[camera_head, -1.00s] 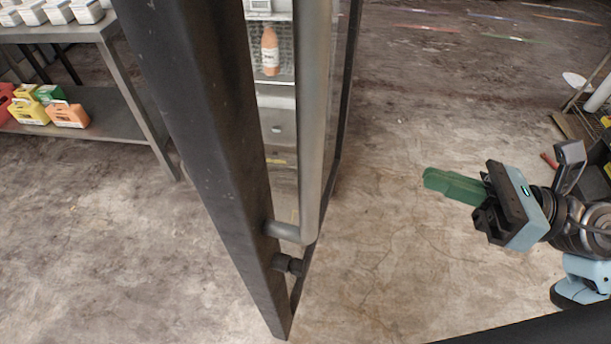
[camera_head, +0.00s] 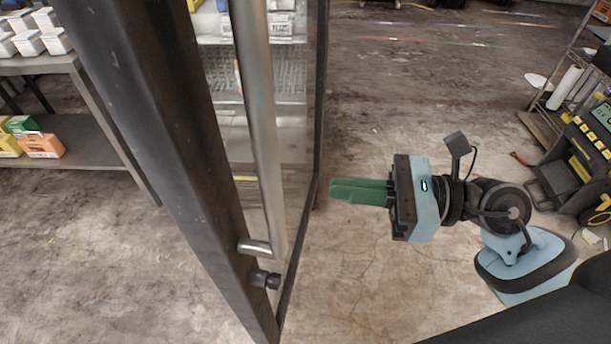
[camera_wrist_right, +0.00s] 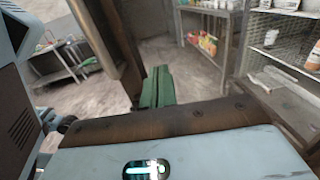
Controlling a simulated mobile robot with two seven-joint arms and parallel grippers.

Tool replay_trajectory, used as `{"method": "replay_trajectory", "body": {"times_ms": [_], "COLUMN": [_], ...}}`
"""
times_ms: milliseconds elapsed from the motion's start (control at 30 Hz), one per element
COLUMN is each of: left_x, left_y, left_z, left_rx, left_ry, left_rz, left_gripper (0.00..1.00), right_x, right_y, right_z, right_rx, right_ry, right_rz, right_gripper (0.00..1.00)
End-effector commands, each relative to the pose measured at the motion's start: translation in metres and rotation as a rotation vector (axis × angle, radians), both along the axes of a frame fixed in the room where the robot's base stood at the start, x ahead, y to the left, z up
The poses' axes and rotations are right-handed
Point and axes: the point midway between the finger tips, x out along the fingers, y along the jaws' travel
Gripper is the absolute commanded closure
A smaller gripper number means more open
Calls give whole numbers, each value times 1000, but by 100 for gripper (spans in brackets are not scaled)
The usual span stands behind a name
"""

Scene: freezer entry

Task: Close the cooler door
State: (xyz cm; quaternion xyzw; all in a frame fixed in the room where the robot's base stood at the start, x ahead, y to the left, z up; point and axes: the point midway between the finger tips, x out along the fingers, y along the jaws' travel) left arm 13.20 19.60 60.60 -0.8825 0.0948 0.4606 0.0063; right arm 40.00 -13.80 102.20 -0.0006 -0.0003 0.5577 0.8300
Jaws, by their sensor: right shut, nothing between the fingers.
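The cooler door stands open in the head view, seen nearly edge-on, with a dark frame (camera_head: 170,130) and a glass pane. A long grey bar handle (camera_head: 262,120) runs down it. Through the glass I see wire shelves (camera_head: 285,75). My right gripper (camera_head: 335,191), with green fingers, is shut and empty, to the right of the door. Its fingertips point left toward the door's dark right-hand edge, and I cannot tell whether they touch it. In the right wrist view the green fingers (camera_wrist_right: 157,88) are together beside a dark upright post. My left gripper is not in view.
A metal table (camera_head: 100,110) with white tubs and colourful cartons stands at the left. At the right are a rack with a paper roll (camera_head: 564,88) and a yellow-black machine (camera_head: 580,155). The concrete floor between is clear.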

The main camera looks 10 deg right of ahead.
Motion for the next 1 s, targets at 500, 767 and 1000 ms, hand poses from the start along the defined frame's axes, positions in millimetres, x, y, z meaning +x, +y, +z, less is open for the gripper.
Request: {"method": "replay_trajectory", "body": {"times_ms": [500,767,1000], "left_x": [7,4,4], "left_y": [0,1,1], "left_z": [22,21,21], "left_rx": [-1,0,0], "left_ry": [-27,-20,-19], "left_rz": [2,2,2], "left_gripper": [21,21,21], "right_x": [24,24,24], "right_y": [58,59,59], "right_z": [1,-1,0], "right_rx": [1,1,0], "right_ry": [1,2,1], "right_rz": [0,0,-1], "right_gripper": [100,100,100]}}
